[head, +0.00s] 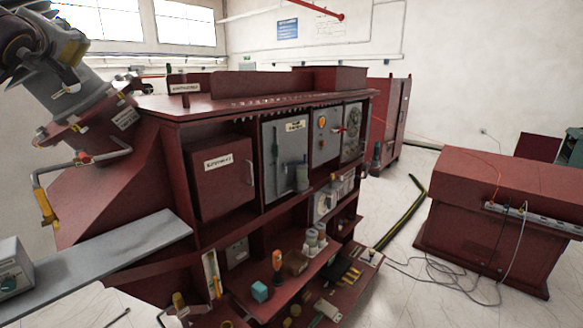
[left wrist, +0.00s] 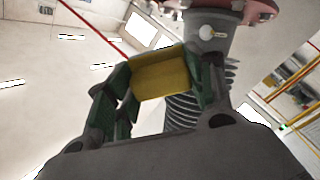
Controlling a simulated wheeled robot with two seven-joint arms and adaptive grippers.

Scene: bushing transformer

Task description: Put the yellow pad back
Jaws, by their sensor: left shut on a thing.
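The yellow pad (left wrist: 161,74) is clamped between the green fingers of my left gripper (left wrist: 165,78) in the left wrist view. In the head view, a small yellow patch (head: 74,50) at the upper left looks like the same pad, at my left gripper (head: 68,56). Right behind the pad is a grey bushing (head: 75,95) with a rounded knob, a ribbed part and a red flange, also in the left wrist view (left wrist: 208,45). I cannot tell whether the pad touches the bushing. My right gripper is not in view.
A dark red transformer cabinet (head: 175,150) fills the middle, with open shelves of small parts. A grey plank (head: 110,250) juts out at lower left. A bent pipe with a yellow end (head: 47,208) hangs below the bushing. Loose cables lie on the floor at right.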

